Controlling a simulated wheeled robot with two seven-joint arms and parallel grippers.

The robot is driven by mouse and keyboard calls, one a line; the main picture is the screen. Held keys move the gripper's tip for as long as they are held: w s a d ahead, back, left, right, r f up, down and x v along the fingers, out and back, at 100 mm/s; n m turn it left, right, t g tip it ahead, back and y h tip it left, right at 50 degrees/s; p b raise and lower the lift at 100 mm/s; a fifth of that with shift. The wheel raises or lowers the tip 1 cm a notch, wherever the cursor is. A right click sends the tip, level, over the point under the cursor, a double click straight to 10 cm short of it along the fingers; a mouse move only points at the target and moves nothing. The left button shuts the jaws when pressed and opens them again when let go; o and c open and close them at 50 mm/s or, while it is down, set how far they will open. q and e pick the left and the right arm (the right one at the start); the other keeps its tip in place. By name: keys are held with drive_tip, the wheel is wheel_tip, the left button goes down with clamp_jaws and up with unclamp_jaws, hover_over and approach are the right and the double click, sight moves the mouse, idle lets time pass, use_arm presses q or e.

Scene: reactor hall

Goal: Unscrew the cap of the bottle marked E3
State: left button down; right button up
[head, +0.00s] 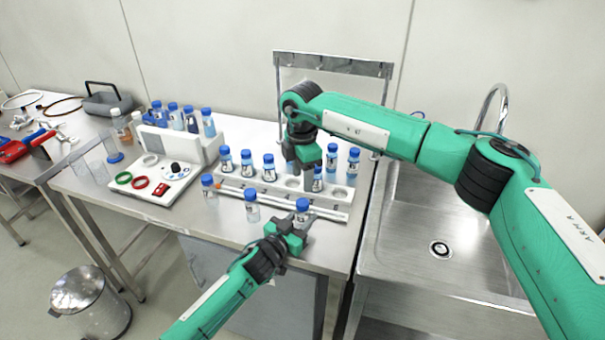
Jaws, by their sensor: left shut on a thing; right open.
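Several small clear bottles with blue caps and white labels stand on the table. The label marks are too small to read, so I cannot tell which one is E3. My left gripper (297,226) is shut on a blue-capped bottle (302,214) near the table's front edge; the bottle looks upright, with its cap above the fingers. My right gripper (308,165) is open and points down over the white rack (285,188), close to a capped bottle (318,180) there. The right gripper and its wrist partly hide the bottles behind.
A white device (160,180) with coloured rings and a knob is at left. A steel sink (430,240) with a tap lies right. A metal frame (333,66) rises behind.

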sight(302, 202)
drive_tip(key=m, duration=0.3)
drive_tip(key=shift+m, duration=0.3)
drive_tip(key=shift+f, duration=4)
drive_tip(key=c, duration=1)
